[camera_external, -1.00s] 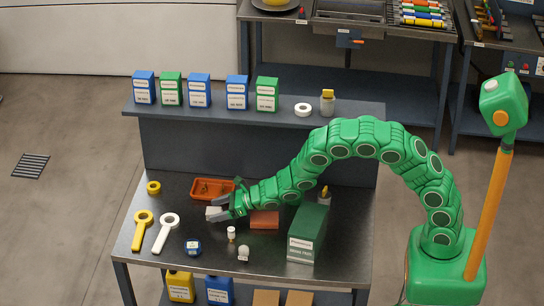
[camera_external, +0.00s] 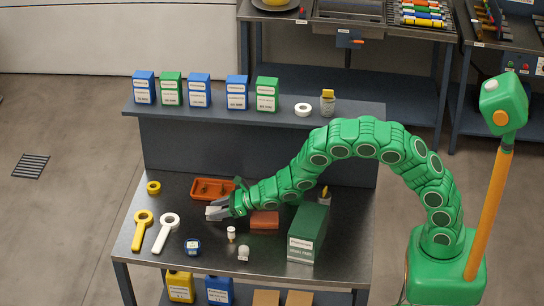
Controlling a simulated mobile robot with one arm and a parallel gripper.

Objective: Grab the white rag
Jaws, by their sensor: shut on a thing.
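The white rag (camera_external: 216,212) shows only as a small pale patch between the jaws, on the dark metal workbench (camera_external: 200,268). Most of it is hidden by the grey fingers. My gripper (camera_external: 213,210) reaches in from the right and is shut on the rag. It is low over the bench, just in front of the orange tray; I cannot tell whether the rag still touches the bench top.
The orange tray (camera_external: 211,188) lies just behind my gripper. An orange block (camera_external: 264,221) and a green box (camera_external: 307,237) stand to the right.

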